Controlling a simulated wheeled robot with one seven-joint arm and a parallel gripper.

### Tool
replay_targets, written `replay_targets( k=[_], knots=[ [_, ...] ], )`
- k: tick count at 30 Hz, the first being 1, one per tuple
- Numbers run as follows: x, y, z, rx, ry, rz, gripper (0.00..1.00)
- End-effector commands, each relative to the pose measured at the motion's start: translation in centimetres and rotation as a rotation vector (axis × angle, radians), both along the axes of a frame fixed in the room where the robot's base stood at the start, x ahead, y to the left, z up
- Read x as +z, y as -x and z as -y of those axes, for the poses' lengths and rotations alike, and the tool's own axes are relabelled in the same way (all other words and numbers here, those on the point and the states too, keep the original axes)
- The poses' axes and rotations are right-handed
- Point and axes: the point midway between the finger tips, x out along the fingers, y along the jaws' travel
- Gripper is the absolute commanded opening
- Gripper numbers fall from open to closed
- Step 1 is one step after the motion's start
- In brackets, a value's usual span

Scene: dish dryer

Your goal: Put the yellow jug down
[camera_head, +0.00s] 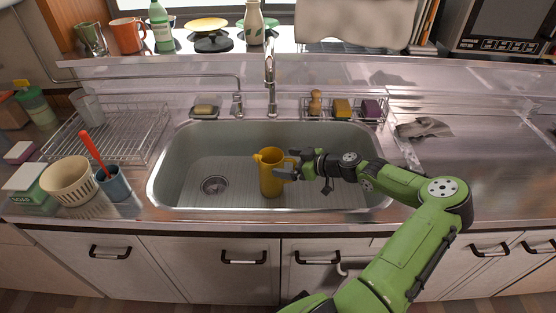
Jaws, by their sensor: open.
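The yellow jug (269,174) stands upright in the sink (237,142), right of the drain and near the middle of the basin. Its spout points left and its handle is on the right, partly hidden by my gripper. My gripper (286,174) reaches in from the right, with its fingers open at the handle side of the jug. I cannot tell whether the fingers touch the handle.
A wire dish rack (140,133) stands left of the sink, with a cream basket (69,182) and a blue cup (114,186) in front. The faucet (270,75) rises behind the basin. A sponge rack (342,109) sits at the back right. A crumpled cloth (423,127) lies right.

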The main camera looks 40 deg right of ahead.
Motion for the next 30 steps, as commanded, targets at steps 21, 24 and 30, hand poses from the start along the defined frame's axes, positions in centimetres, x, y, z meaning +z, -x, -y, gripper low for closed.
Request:
replay_targets(
  k=[21,24,30],
  knots=[
    [2.8,6.3,2.6,0.001,-0.001,0.001,1.0],
    [2.8,6.2,2.6,0.001,-0.001,0.001,1.0],
    [3.6,6.2,2.6,0.001,-0.001,0.001,1.0]
  ],
)
